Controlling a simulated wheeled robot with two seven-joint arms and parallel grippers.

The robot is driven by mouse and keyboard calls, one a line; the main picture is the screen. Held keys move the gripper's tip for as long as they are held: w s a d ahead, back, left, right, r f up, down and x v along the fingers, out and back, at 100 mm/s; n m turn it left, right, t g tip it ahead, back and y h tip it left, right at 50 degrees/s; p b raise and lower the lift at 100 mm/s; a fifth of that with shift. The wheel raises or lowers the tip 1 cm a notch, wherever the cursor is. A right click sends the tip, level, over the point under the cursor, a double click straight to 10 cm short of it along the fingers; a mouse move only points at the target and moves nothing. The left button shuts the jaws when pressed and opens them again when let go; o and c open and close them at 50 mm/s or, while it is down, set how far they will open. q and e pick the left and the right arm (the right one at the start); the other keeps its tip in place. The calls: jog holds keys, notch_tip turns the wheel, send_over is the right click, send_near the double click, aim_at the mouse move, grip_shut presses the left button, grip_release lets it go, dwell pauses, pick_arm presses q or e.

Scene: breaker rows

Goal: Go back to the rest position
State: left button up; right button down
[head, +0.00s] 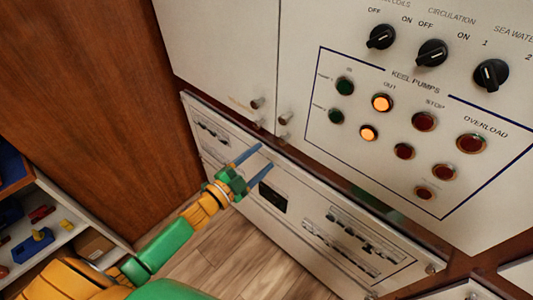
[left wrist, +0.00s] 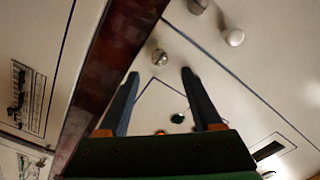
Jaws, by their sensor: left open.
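My left gripper (head: 259,160) is open and empty, with its two blue fingers apart in front of the upper part of the lower cabinet panel (head: 305,230). Its arm comes in from the lower left. In the left wrist view the gripper's fingers (left wrist: 158,95) are spread, with the white cabinet face beyond and nothing between them in their grip. A round metal knob (left wrist: 160,57) and a green button (left wrist: 179,118) show between the fingers in that view. My right gripper is not in view.
The upper panel has rotary switches (head: 431,53), lit orange buttons (head: 382,103) and red buttons (head: 424,121). Breaker rows (head: 340,243) sit on the lower panel. A shelf (head: 40,245) with tools stands at the lower left, beside a wooden wall (head: 90,110). Wooden floor (head: 215,262) shows below.

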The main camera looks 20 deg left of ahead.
pick_arm(q)
jog(key=shift+w, duration=0.1)
jog(key=shift+f, duration=0.1)
jog(key=s+a+f+n+g+y, duration=0.15)
jog(key=s+f, duration=0.25)
jog(key=f, duration=0.4)
jog(key=s+a+f+n+g+y, duration=0.1)
jog(key=s+f+n+g+y, duration=0.15)
jog(key=f, duration=0.45)
jog(key=s+a+f+n+g+y, duration=0.1)
jog(key=s+a+f+n+g, duration=0.2)
jog(key=f, duration=0.5)
jog(key=s+d+f+n+g, duration=0.1)
jog(key=s+f+g, duration=0.2)
jog(key=s, duration=0.6)
jog(key=s+d+f+n+g, duration=0.2)
jog(key=s+f, duration=0.4)
jog(key=s, duration=0.4)
jog(key=s+d+f+n+g+y, duration=0.1)
jog(key=s+f+g, duration=0.3)
jog(key=s, duration=0.5)
jog(key=shift+s+d+f+n, duration=0.3)
jog(key=shift+d+f, duration=0.15)
jog(key=shift+d, duration=0.15)
jog(key=shift+w, duration=0.1)
jog(key=shift+c, duration=0.3)
